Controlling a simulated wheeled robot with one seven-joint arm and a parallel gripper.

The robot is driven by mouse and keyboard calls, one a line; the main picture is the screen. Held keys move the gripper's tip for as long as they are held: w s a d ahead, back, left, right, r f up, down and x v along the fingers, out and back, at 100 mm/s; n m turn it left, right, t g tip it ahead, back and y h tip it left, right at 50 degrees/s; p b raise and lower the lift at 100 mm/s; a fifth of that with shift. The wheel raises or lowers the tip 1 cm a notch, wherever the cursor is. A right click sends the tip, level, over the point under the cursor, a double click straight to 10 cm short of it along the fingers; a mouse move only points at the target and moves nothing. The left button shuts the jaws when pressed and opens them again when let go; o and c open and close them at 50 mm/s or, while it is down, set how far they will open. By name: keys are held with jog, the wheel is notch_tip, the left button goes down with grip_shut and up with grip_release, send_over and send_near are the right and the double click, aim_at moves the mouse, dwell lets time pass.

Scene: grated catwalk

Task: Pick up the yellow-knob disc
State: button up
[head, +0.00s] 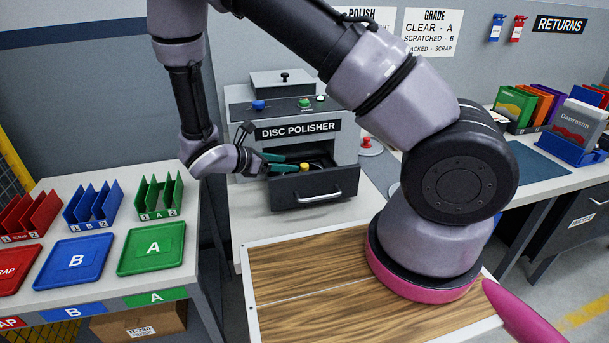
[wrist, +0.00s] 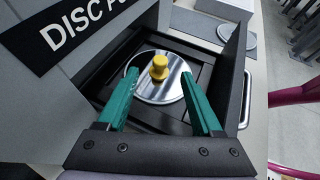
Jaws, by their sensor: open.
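The yellow-knob disc is a shiny silver disc (wrist: 150,90) with a yellow knob (wrist: 159,67). It lies in the open drawer (head: 315,186) of the disc polisher (head: 290,130). In the head view only the yellow knob (head: 304,166) shows clearly. My gripper (wrist: 159,80) is open, with its two green fingers on either side of the disc in the wrist view. It reaches into the drawer from the left in the head view (head: 276,162). I cannot tell whether the fingers touch the disc.
The drawer walls and the polisher's front (wrist: 60,60) stand close around my gripper. A red-knobbed disc (head: 371,148) sits right of the polisher. Red, blue (head: 75,260) and green trays (head: 152,247) with racks stand on the left table. The wooden top (head: 320,285) in front is clear.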

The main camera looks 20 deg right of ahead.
aim_at(302, 166)
jog(key=x, duration=0.6)
jog(key=shift+d+f, duration=0.3)
grip_shut()
